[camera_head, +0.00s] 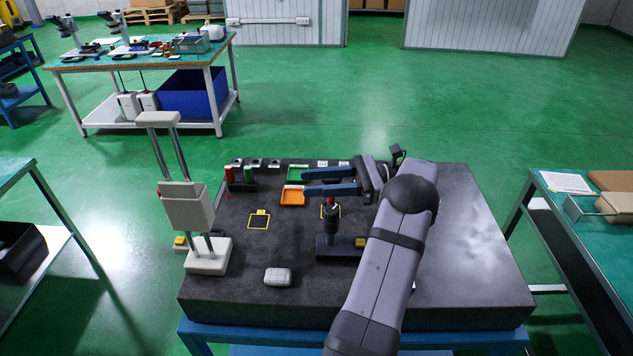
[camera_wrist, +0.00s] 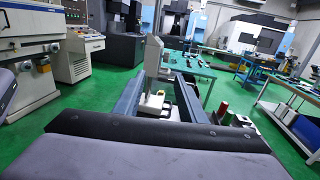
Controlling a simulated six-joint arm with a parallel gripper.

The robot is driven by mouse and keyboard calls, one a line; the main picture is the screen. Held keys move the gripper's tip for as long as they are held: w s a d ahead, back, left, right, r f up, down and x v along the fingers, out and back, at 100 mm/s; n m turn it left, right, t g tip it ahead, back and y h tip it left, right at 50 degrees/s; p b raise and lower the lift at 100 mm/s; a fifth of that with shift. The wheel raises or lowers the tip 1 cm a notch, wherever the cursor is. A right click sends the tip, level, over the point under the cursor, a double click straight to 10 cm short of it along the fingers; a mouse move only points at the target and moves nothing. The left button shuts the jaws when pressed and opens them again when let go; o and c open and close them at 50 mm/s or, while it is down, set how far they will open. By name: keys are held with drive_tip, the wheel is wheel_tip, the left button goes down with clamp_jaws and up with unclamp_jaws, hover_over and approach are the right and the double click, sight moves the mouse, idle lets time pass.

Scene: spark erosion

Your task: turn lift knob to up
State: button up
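My gripper (camera_head: 306,182) is open, its two blue fingers pointing left above the dark table top with a gap between them. Nothing shows held between them; the wrist view also shows the fingers apart. The small pale machine (camera_head: 187,207) with two posts stands at the table's left, beyond the fingertips; a pale column (camera_wrist: 153,60) shows between the fingers in the wrist view. A yellow part (camera_head: 180,241) sits by the machine's base, and another yellow part (camera_head: 360,242) is on a dark stand (camera_head: 326,248). I cannot tell which part is the lift knob or its setting.
The dark stand's red-topped post rises just below the fingers.

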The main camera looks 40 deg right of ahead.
sight(338, 215)
drive_tip(key=shift+f, duration=0.1)
drive_tip(key=s+d+f+m+t+h+b, duration=0.1)
drive_tip(key=s+f+m+t+h, duration=0.1)
drive_tip(key=f+h, duration=0.1)
drive_tip(key=s+d+f+m+t+h+b, duration=0.1)
drive_tip(key=s+f+m+t+h, duration=0.1)
drive_tip(key=f+h, duration=0.1)
drive_tip(key=s+d+f+m+t+h+b, duration=0.1)
drive_tip(key=d+f+m+t+h, duration=0.1)
drive_tip(key=f+m+h, duration=0.1)
drive_tip(key=shift+s+d+f+t+b, duration=0.1)
drive_tip(key=shift+s+f+t+b, duration=0.2)
drive_tip(key=shift+s+f, duration=0.15)
drive_tip(key=p+x, duration=0.3)
drive_tip(key=x, duration=0.4)
drive_tip(key=shift+w, duration=0.25)
drive_tip(key=shift+f, duration=0.15)
drive_tip(key=c, duration=0.8)
